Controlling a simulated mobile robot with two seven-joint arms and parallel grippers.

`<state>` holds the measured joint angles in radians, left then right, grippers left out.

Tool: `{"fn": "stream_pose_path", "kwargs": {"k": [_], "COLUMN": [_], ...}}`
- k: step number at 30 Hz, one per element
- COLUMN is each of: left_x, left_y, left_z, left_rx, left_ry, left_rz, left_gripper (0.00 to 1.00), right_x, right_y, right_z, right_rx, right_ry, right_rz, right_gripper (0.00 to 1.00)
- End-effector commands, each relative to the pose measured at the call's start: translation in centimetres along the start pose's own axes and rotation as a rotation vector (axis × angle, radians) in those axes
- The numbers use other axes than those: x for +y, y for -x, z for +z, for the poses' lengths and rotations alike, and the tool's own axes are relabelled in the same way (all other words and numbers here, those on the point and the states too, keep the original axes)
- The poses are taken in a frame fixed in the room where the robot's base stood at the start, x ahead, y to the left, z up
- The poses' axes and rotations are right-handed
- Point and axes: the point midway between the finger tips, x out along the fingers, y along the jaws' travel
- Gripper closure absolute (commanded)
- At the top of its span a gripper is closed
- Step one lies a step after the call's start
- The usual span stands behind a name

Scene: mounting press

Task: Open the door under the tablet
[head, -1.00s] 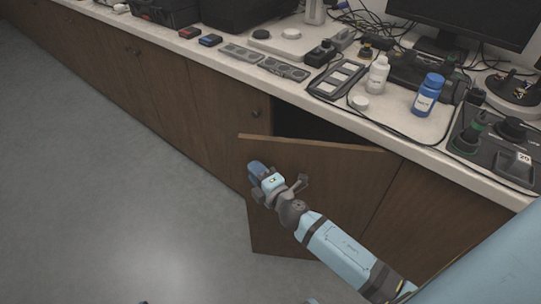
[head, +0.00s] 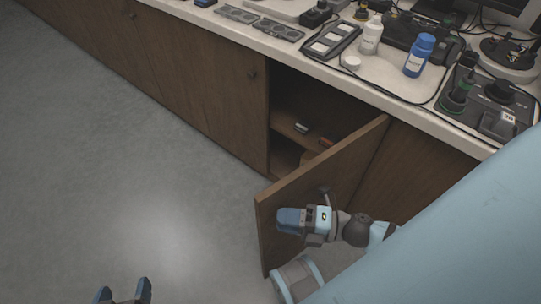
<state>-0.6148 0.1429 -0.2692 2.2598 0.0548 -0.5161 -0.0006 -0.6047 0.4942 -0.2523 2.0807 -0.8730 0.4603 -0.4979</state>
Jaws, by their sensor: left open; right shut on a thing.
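The brown cabinet door (head: 335,168) stands well open, swung outward from its hinge side at the right. Behind it the cabinet inside (head: 300,110) shows a shelf with a few small items. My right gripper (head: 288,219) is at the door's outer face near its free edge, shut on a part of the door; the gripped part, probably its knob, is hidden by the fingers. My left gripper (head: 123,291) is open and empty at the bottom left, above the floor, apart from the door.
A closed door (head: 215,90) stands left of the opening. The grey floor (head: 110,190) at left is clear.

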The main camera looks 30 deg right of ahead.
Motion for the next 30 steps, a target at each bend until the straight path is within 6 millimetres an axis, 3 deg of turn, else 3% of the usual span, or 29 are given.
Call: {"fn": "stream_pose_path", "kwargs": {"k": [6,19,20,23,30], "left_x": [0.0,0.0,0.0,0.0,0.0], "left_y": [0.0,0.0,0.0,0.0,0.0], "left_z": [0.0,0.0,0.0,0.0,0.0], "left_rx": [0.000,0.000,0.000,0.000,0.001], "left_ry": [-0.001,-0.001,-0.001,-0.001,-0.001], "left_rz": [0.001,0.001,0.001,0.001,0.001], "left_gripper": [0.19,0.19,0.19,0.19,0.19], "right_x": [0.1,0.1,0.1,0.1,0.0], "right_y": [1.4,1.7,1.7,1.7,1.7], "right_z": [-0.7,-0.7,-0.7,-0.7,-0.7], "right_rx": [0.031,0.036,0.036,0.036,0.037], "right_ry": [0.002,0.002,0.002,0.002,0.001], "right_rz": [0.000,0.001,0.001,0.000,0.000], "right_gripper": [1.00,1.00,0.66,0.44,0.44]}}
